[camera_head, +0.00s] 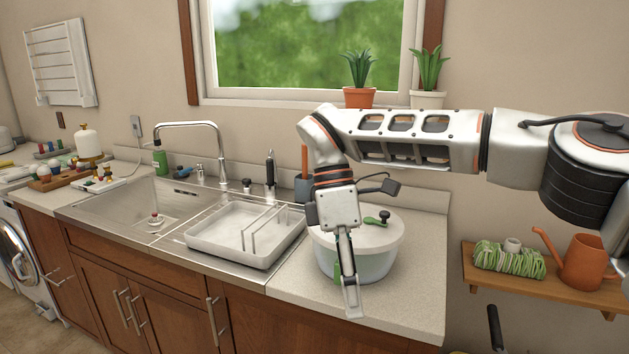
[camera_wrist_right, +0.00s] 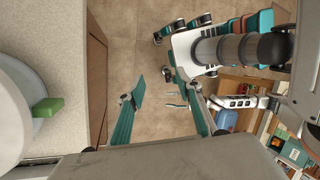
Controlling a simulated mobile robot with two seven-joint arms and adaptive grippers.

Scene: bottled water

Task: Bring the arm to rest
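My right arm (camera_head: 420,138) reaches in from the right, bent down at the wrist. My right gripper (camera_head: 350,285) points downward in front of the white lidded bowl (camera_head: 376,262) on the counter, hiding part of it. In the right wrist view, the two fingers of the right gripper (camera_wrist_right: 153,82) stand apart with only the floor showing between them. The bowl, with a green tab, is at the left edge of that view (camera_wrist_right: 22,115). My left gripper is in neither view.
The sink (camera_head: 130,208) and a white dish tray (camera_head: 222,250) lie to the left. Potted plants (camera_head: 360,96) sit on the windowsill. A wooden shelf (camera_head: 560,284) holds an orange watering can (camera_head: 585,262). The counter's front right corner (camera_head: 410,320) is bare.

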